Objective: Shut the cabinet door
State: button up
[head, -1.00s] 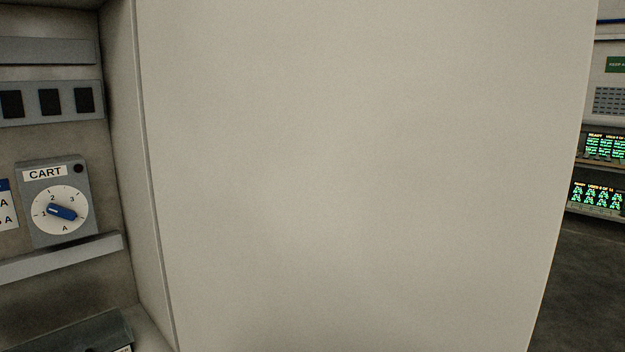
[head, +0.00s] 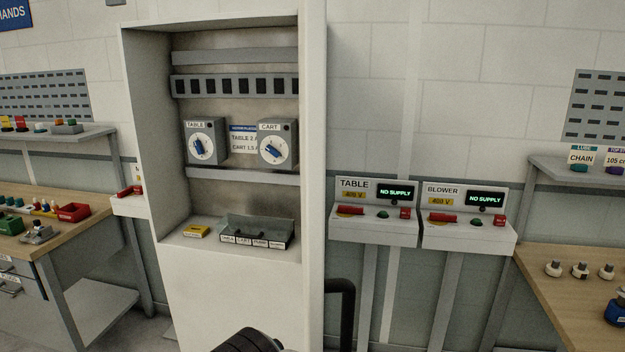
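The cabinet (head: 148,130) is a tall pale case, and it stands open. Its inside shows two dial boxes marked TABLE (head: 204,143) and CART (head: 277,143), a slotted strip and a tray. The cabinet door (head: 314,150) appears as a narrow, nearly edge-on pale strip at the right of the opening, swung out toward me. Its faces are mostly hidden from this angle. A black ribbed part, seemingly of my arm, shows at the bottom edge in front of the cabinet. My gripper's fingers do not show.
A black bent bar (head: 346,300) rises just right of the door strip; I cannot tell what it belongs to. Two supply boxes, TABLE (head: 375,232) and BLOWER (head: 468,236), stand right of the door. Workbenches stand at left (head: 75,215) and right (head: 560,290).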

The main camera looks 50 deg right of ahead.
aim_at(311, 14)
jog(key=k+j+u, duration=0.1)
jog(key=k+u, duration=0.35)
jog(key=l+z, duration=0.25)
jog(key=l, duration=0.35)
jog(key=l+z, duration=0.25)
jog(key=l, duration=0.4)
jog(key=i+z, duration=0.2)
jog(key=z, duration=0.35)
